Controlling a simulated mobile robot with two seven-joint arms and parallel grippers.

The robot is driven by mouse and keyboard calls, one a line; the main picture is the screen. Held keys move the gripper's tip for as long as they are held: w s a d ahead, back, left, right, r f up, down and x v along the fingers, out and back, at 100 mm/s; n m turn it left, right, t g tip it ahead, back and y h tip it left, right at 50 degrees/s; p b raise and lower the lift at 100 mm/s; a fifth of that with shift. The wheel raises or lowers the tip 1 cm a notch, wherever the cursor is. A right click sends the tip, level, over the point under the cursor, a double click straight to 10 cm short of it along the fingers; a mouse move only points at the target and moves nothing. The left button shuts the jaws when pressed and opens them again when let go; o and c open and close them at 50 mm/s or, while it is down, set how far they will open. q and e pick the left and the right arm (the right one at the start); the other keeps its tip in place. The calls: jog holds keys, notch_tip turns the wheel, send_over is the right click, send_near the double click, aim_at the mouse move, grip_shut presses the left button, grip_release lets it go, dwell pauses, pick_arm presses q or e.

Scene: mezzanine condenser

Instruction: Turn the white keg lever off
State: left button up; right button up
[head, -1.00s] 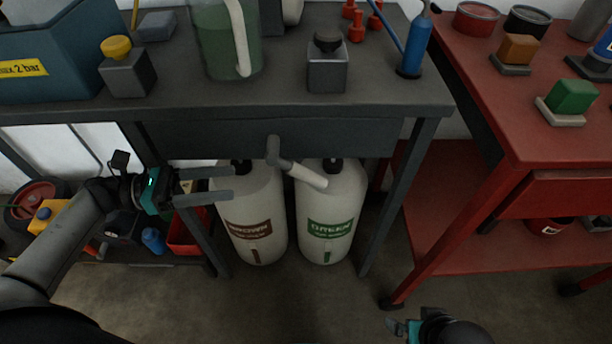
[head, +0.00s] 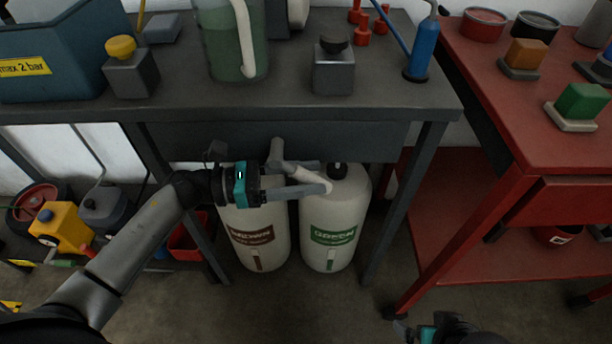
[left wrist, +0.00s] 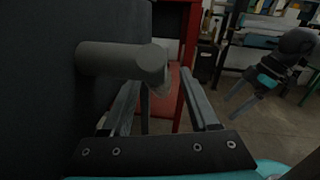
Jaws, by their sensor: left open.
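The white keg lever (head: 304,178) hangs from a grey pivot (head: 277,150) on the dark bench's front panel, its white handle slanting down to the right. My left gripper (head: 320,183) is open at the lever, with one finger above and behind the handle and one below. In the left wrist view the grey pivot (left wrist: 115,60) juts in from the left, and the foreshortened handle shows between the two spread fingers (left wrist: 162,100). Contact cannot be told. My right gripper (left wrist: 239,96) is apart from the lever, its fingers spread and empty.
Two white kegs stand under the bench: one labelled brown (head: 255,240), one green (head: 333,225). The bench top (head: 220,105) overhangs my left gripper. A bench leg (head: 400,200) and a red cart (head: 520,170) stand to the right. The floor in front is clear.

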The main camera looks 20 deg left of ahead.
pick_arm(q)
grip_shut()
dwell(0.5)
dwell(0.9)
